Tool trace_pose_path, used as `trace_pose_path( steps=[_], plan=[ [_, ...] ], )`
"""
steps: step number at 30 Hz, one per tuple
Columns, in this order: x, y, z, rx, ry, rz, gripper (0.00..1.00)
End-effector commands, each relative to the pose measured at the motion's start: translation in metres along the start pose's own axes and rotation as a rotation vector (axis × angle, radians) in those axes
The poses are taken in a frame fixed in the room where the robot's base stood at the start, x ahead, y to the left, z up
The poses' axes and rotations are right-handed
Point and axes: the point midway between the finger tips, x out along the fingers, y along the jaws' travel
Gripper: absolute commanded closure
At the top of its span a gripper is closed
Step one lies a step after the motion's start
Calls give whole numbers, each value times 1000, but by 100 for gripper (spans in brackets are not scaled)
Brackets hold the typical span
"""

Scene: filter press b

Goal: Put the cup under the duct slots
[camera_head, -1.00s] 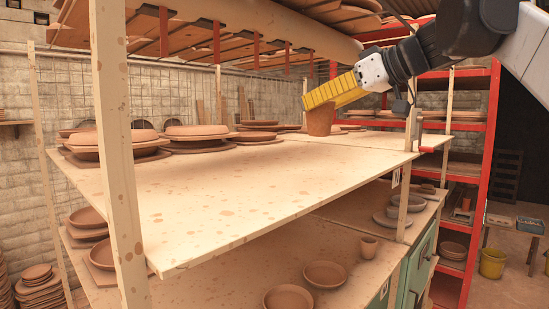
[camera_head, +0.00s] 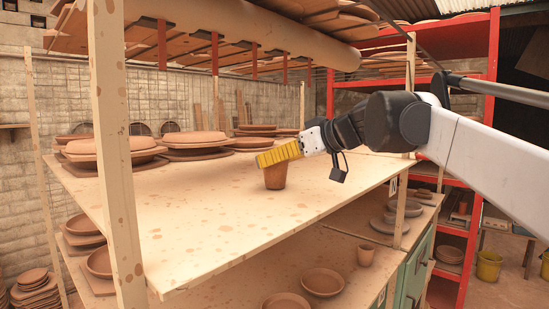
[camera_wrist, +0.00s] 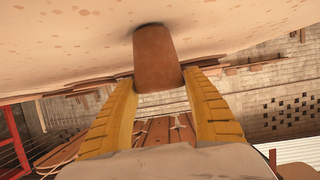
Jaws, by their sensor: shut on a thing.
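The cup (camera_head: 275,177) is a small brown clay cup, upright near the middle of the upper shelf board (camera_head: 215,220). Its base is at or just above the board; I cannot tell if it touches. My gripper (camera_head: 268,160) has yellow fingers and is shut on the cup, coming from the right. In the wrist view the fingers (camera_wrist: 158,80) flank the cup (camera_wrist: 156,55), with a dark shadow at its base. A long tan duct (camera_head: 240,30) runs overhead along the back, with several red strips (camera_head: 214,52) under it; the slots themselves are not clear.
Stacked clay plates (camera_head: 115,150) stand on the back left of the board, with more plates (camera_head: 257,130) behind the cup. A wooden post (camera_head: 112,160) rises at the front left. The board's front and middle are clear. A red rack (camera_head: 490,110) stands right.

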Motion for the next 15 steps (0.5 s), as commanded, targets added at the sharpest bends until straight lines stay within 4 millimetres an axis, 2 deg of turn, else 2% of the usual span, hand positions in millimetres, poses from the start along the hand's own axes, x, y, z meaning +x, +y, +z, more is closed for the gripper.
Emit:
trace_pose_path(
  steps=[6, 7, 8, 9, 15],
  plan=[
    [1, 0, 3, 0, 0, 0, 74],
    [1, 0, 3, 0, 0, 0, 36],
    [1, 0, 2, 0, 0, 0, 26],
    [1, 0, 2, 0, 0, 0, 21],
    [1, 0, 2, 0, 0, 0, 21]
  ],
)
